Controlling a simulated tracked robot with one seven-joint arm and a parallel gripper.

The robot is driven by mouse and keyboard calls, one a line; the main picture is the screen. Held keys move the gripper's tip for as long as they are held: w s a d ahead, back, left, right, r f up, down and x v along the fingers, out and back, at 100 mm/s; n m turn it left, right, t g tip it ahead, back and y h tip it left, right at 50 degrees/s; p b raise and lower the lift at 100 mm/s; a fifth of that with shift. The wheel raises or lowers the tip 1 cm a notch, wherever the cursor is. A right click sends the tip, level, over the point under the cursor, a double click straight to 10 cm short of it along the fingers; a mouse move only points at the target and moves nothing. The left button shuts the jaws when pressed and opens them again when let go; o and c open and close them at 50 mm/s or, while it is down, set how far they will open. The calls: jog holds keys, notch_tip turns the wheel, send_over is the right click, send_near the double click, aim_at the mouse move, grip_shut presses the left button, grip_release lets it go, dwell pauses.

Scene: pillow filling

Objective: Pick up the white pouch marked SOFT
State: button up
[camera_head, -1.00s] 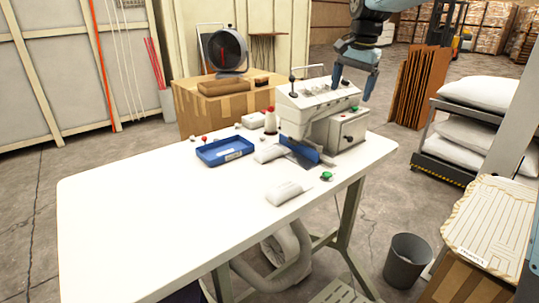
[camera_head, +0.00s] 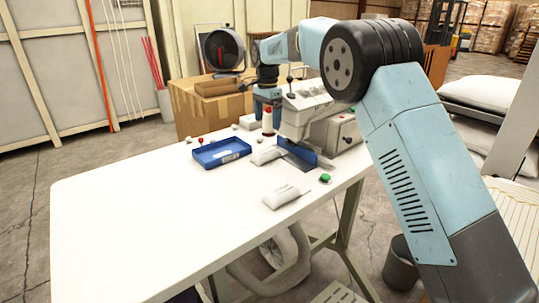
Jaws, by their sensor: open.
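Two white pouches lie on the white table (camera_head: 130,205): one near the front edge (camera_head: 283,196), one beside the blue plate of the machine (camera_head: 266,156). A third small white item (camera_head: 250,122) lies farther back, partly hidden. I cannot read any marking, so I cannot tell which one says SOFT. My gripper (camera_head: 267,106) points down over the back of the table, near a red-topped white spool (camera_head: 267,121). It is open, and its fingertips are small in the picture. It is apart from both nearer pouches.
A blue tray (camera_head: 221,153) lies left of the pouches. A grey-white filling machine (camera_head: 318,118) stands at the table's right end, close to my arm. A green button (camera_head: 325,178) sits near the front pouch. A cardboard box (camera_head: 208,105) stands behind. The table's left half is clear.

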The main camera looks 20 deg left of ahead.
aim_at(267, 149)
notch_tip(267, 149, down, 8)
jog(key=shift+w+f, duration=0.1)
jog(key=shift+f, duration=0.1)
jog(key=shift+w+a+f, duration=0.1)
jog(key=shift+f, duration=1.25)
jog(key=shift+w+f, duration=0.1)
jog(key=shift+f, duration=1.2)
jog(key=shift+r, duration=0.1)
jog(key=c, duration=1.2)
